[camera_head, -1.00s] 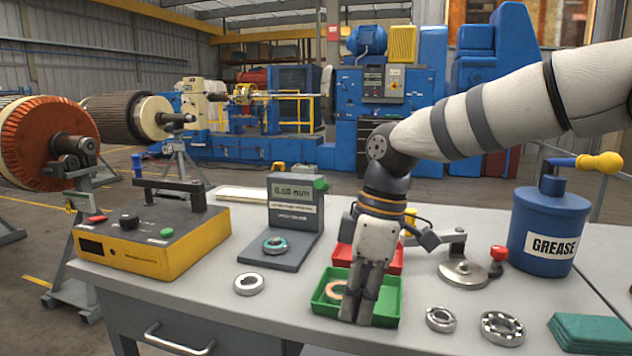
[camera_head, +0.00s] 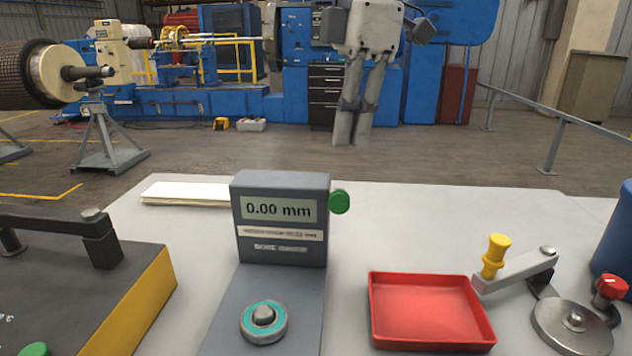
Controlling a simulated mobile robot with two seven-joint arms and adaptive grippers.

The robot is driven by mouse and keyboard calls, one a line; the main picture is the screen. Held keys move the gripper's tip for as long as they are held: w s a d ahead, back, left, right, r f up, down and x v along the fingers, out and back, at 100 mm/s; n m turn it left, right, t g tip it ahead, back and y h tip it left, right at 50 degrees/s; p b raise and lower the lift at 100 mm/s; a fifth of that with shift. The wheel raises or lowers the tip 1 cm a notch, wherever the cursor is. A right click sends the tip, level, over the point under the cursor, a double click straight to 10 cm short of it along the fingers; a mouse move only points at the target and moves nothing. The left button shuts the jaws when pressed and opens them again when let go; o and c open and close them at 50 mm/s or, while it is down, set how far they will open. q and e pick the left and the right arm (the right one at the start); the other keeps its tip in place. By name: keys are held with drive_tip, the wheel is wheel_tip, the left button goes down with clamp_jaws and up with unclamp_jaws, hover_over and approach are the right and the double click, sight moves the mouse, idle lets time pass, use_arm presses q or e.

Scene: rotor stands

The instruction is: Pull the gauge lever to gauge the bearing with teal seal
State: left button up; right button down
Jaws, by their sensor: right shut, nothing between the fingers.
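The gauge (camera_head: 282,250) is a grey stand with a display reading 0.00 mm, in the middle of the head view. A round green knob (camera_head: 340,202) sticks out from the right side of its head; it appears to be the gauge lever's end. The bearing with teal seal (camera_head: 263,322) lies flat on the gauge's base, around a small grey post. My right gripper (camera_head: 350,142) hangs at the top, fingers together and pointing down, empty. In the picture it is above the green knob and apart from it. My left gripper is out of view.
An empty red tray (camera_head: 428,312) lies right of the gauge. A yellow-handled arm (camera_head: 497,258) and a round metal base with a red knob (camera_head: 575,325) stand farther right. A yellow-black box (camera_head: 85,290) is at left. White sheets (camera_head: 187,193) lie behind.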

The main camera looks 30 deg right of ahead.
sight(344, 195)
drive_tip(key=f, duration=0.6)
drive_tip(key=shift+s+a+f, duration=0.25)
drive_tip(key=shift+s+a, duration=0.1)
drive_tip(key=shift+f, duration=0.2)
